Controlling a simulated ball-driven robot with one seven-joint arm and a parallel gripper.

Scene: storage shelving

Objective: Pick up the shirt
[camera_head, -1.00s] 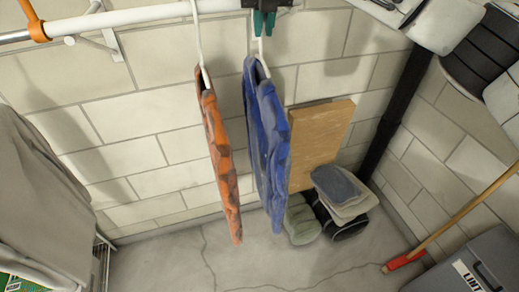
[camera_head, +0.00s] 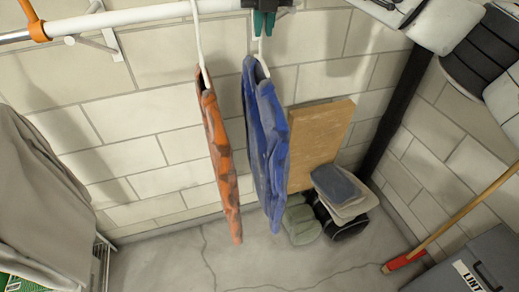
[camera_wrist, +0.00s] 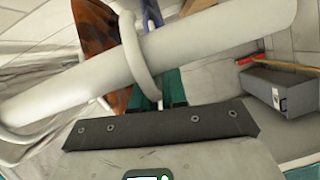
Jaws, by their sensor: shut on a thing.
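A blue shirt (camera_head: 266,145) hangs on a white hanger below the rail (camera_head: 150,17) in the head view. An orange patterned shirt (camera_head: 220,165) hangs on another white hanger just left of it. My gripper (camera_head: 263,24), with dark green fingers, is at the top edge and is shut on the upper part of the blue shirt's hanger (camera_head: 262,50). In the wrist view, the white rail (camera_wrist: 200,50) crosses in front of the shirts with a hanger hook (camera_wrist: 135,55) around it. My green fingers (camera_wrist: 172,88) show below the rail and their tips are partly hidden.
A wooden board (camera_head: 315,135) leans on the brick wall, with folded cloths (camera_head: 342,190) and rolled items in front. A grey cloth (camera_head: 35,190) hangs at left. A red-headed broom (camera_head: 404,261) and grey bin (camera_head: 475,265) stand at right. The floor under the shirts is clear.

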